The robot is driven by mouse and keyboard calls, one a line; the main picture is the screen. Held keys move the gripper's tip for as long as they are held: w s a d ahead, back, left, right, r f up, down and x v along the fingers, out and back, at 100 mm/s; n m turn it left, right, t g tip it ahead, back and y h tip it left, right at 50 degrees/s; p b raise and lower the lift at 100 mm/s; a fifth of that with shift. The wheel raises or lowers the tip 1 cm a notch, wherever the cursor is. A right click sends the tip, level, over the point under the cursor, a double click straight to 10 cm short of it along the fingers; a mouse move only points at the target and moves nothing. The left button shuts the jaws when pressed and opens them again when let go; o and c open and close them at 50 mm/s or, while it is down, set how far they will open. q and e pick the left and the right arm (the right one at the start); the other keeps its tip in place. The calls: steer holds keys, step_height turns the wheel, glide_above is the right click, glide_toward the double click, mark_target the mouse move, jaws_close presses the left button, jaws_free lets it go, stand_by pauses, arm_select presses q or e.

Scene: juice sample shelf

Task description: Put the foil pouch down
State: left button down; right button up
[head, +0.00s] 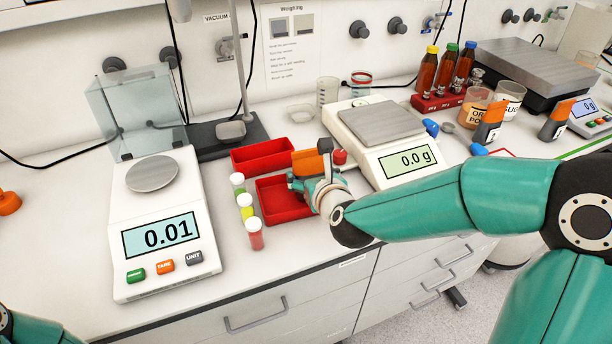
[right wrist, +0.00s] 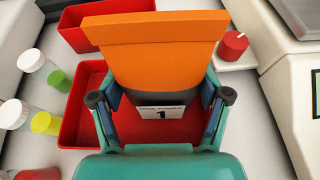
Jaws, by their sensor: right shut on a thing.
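The foil pouch (head: 308,163), orange on top and dark lower down, is held by my right gripper (head: 312,183). In the right wrist view the pouch (right wrist: 155,50) stands between the two fingers (right wrist: 160,98), with a white label reading 1 low on it. My right gripper is shut on it. The pouch is above or within the front red tray (head: 276,200); this tray also shows in the right wrist view (right wrist: 78,125). Whether its bottom touches the tray floor is hidden. My left gripper is out of view.
A second red tray (head: 262,156) lies just behind. Several capped vials, one with red liquid (head: 255,235), stand left of the front tray. A balance (head: 165,235) stands left, another (head: 400,155) right. Two similar pouches (head: 490,122) (head: 556,120) stand far right.

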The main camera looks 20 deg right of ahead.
steer(key=o, duration=1.3)
steer(key=shift+s+r, duration=0.15)
steer(key=shift+s, duration=0.15)
steer(key=v, duration=1.1)
steer(key=shift+s+r, duration=0.1)
steer(key=shift+s, duration=0.05)
